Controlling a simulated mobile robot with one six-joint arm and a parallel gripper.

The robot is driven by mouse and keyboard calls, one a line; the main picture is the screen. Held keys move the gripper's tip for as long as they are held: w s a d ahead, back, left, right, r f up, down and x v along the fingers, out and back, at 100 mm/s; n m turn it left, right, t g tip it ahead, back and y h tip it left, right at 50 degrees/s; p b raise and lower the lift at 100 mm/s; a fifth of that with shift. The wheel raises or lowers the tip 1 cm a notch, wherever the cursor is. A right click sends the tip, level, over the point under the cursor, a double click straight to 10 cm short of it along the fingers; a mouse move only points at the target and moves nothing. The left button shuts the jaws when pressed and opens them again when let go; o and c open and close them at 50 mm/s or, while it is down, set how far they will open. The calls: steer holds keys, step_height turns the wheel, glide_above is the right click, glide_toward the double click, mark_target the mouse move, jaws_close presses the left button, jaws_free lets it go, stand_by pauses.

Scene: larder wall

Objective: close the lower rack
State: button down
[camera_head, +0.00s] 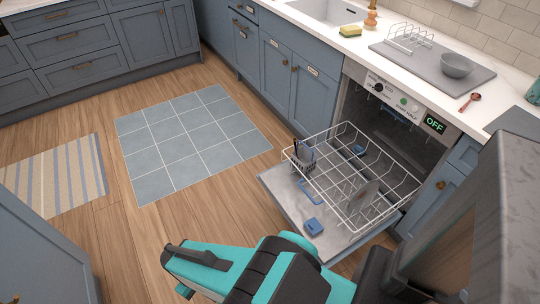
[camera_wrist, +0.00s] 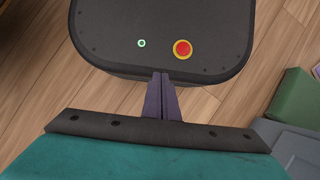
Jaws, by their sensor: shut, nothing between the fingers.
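The lower rack (camera_head: 338,174), a white wire basket, is pulled out of the dishwasher (camera_head: 352,104) over its lowered door (camera_head: 284,190). In the head view my teal arm is at the bottom, left of and below the door; the fingertips cannot be made out there.
A blue piece (camera_head: 313,226) is on the door's inner face. The control panel (camera_head: 402,104) reads OFF. Wooden floor and a tiled blue mat (camera_head: 190,140) lie clear to the left. A blue cabinet (camera_head: 40,245) is at lower left. The counter (camera_head: 350,45) runs above the dishwasher.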

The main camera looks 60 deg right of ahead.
steer(key=shift+w+a, duration=0.15)
steer(key=shift+w, duration=0.05)
steer(key=shift+w, duration=0.1)
steer(key=w+d+n+t+h+b, duration=0.1)
steer(key=w+d+n+b, duration=0.1)
steer(key=w+d, duration=0.45)
steer(key=w+d+n+h+b, duration=0.2)
steer(key=w+d, duration=0.1)
steer(key=d, duration=0.7)
steer(key=w+d+n+t+h+b, duration=0.1)
steer(key=w+d+n+b, duration=0.15)
steer(key=w+d, duration=0.4)
steer(key=s+d+r+n+h+b, duration=0.1)
steer(key=d+r, duration=0.3)
steer(key=d, duration=0.7)
steer(key=s+d+r+n+h+b, duration=0.1)
steer(key=d+r, duration=0.4)
steer(key=d, duration=0.6)
steer(key=s+d+r+n+g+h+b, duration=0.1)
steer(key=d+r+n+h+b, duration=0.1)
steer(key=d, duration=1)
step_height(320, 180, up, 3)
steer(key=shift+f+n+b, duration=0.1)
steer(key=shift+n+b, duration=0.65)
steer(key=shift+n, duration=0.2)
